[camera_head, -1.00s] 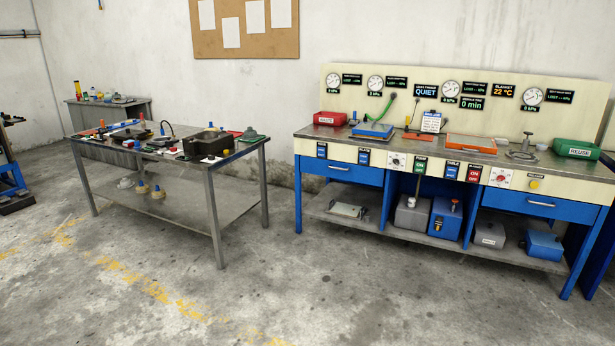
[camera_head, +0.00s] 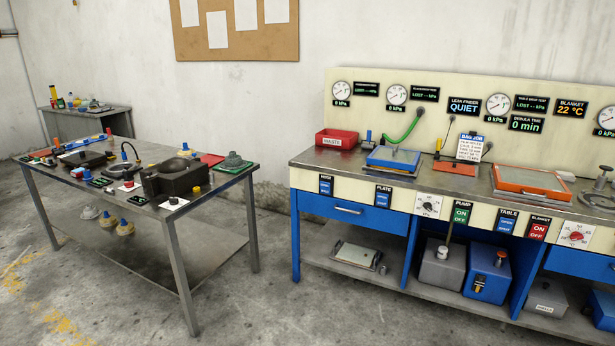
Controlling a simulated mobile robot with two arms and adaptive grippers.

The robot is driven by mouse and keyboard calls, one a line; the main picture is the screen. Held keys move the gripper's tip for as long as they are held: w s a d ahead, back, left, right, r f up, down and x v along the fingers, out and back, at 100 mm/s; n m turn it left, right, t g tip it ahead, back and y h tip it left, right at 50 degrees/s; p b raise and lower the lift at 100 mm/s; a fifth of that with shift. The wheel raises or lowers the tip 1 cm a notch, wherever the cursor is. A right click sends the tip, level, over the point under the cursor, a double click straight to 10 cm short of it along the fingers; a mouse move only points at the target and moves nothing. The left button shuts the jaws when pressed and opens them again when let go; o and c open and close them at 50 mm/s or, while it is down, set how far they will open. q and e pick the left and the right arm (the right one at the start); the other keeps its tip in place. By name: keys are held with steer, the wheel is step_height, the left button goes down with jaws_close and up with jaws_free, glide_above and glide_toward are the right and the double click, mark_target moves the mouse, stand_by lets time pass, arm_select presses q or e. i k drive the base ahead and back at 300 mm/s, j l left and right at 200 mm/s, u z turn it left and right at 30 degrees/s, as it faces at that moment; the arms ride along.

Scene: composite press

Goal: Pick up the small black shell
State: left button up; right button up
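The grey metal table (camera_head: 140,248) on the left carries the dark parts. A low, flat black piece (camera_head: 84,159) lies on its left half. A bulkier black block (camera_head: 178,178) with a rounded recess or top stands on its right half. I cannot tell for sure which of these dark pieces is the small black shell, as they are small at this distance. Neither of my grippers is in view.
A blue-framed bench (camera_head: 340,232) with gauges, a red waste bin (camera_head: 337,140) and an orange tray (camera_head: 532,181) stands right. Concrete floor is open in front.

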mark_target(233, 161)
steer(key=i, duration=1.9)
